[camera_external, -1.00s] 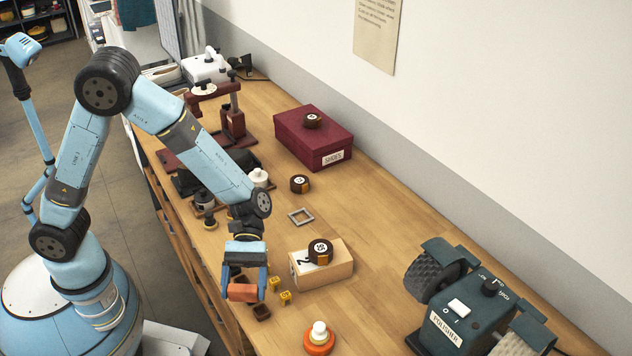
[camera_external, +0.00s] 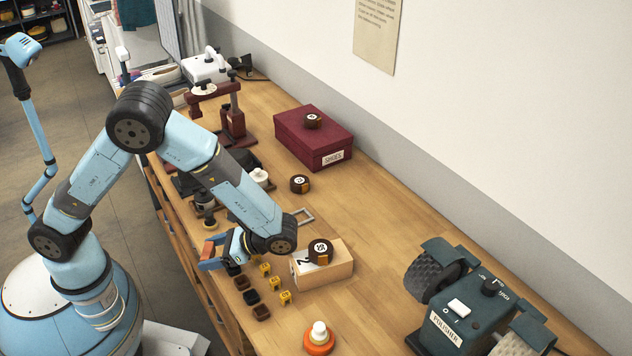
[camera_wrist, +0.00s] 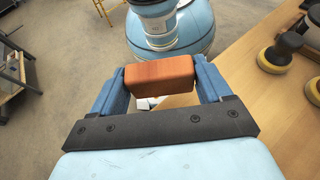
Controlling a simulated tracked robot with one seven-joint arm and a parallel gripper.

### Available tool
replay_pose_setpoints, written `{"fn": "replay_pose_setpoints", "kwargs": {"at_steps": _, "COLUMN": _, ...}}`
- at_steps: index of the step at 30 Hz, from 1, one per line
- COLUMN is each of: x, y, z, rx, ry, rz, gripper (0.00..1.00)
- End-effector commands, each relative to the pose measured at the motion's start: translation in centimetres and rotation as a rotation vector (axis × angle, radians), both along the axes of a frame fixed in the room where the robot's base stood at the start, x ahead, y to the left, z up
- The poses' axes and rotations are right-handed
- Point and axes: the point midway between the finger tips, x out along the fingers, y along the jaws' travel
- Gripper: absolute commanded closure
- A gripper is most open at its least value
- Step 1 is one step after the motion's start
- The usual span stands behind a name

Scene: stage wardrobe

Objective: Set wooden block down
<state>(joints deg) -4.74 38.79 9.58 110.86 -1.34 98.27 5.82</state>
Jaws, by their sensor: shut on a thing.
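My gripper (camera_external: 211,256) is shut on an orange-brown wooden block (camera_wrist: 160,74). The wrist view shows the block gripped between both blue fingers, with the floor and my base beyond it. In the outside view, the block (camera_external: 209,249) shows partly between the fingers. My gripper is turned sideways, pointing left, at the long near edge of the wooden workbench (camera_external: 375,215). It looks raised above the bench top; I cannot tell whether the block is over the bench or just past its edge.
Right of my gripper are small yellow pieces (camera_external: 285,297) and dark brown pieces (camera_external: 261,313). A pale box marked 2 (camera_external: 325,276) carries a round brown tape (camera_external: 320,251). An orange-based bottle (camera_external: 319,340), green polisher (camera_external: 465,310) and red shoe box (camera_external: 310,140) stand around.

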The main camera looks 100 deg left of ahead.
Motion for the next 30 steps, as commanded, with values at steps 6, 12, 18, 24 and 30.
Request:
{"fn": "replay_pose_setpoints", "kwargs": {"at_steps": 6, "x": -1.8, "y": 4.4, "z": 0.4, "rx": 0.001, "ry": 0.0, "rz": -0.329, "gripper": 0.51}}
{"fn": "replay_pose_setpoints", "kwargs": {"at_steps": 12, "x": -2.7, "y": 8.9, "z": 1.4, "rx": -0.001, "ry": -0.002, "rz": -0.628, "gripper": 0.51}}
{"fn": "replay_pose_setpoints", "kwargs": {"at_steps": 18, "x": -3.0, "y": 13.5, "z": 3.0, "rx": -0.001, "ry": -0.003, "rz": -0.911, "gripper": 0.51}}
{"fn": "replay_pose_setpoints", "kwargs": {"at_steps": 24, "x": -2.3, "y": 17.8, "z": 5.2, "rx": -0.001, "ry": -0.005, "rz": -1.179, "gripper": 0.51}}
{"fn": "replay_pose_setpoints", "kwargs": {"at_steps": 30, "x": -0.8, "y": 21.4, "z": 7.9, "rx": -0.001, "ry": -0.006, "rz": -1.426, "gripper": 0.51}}
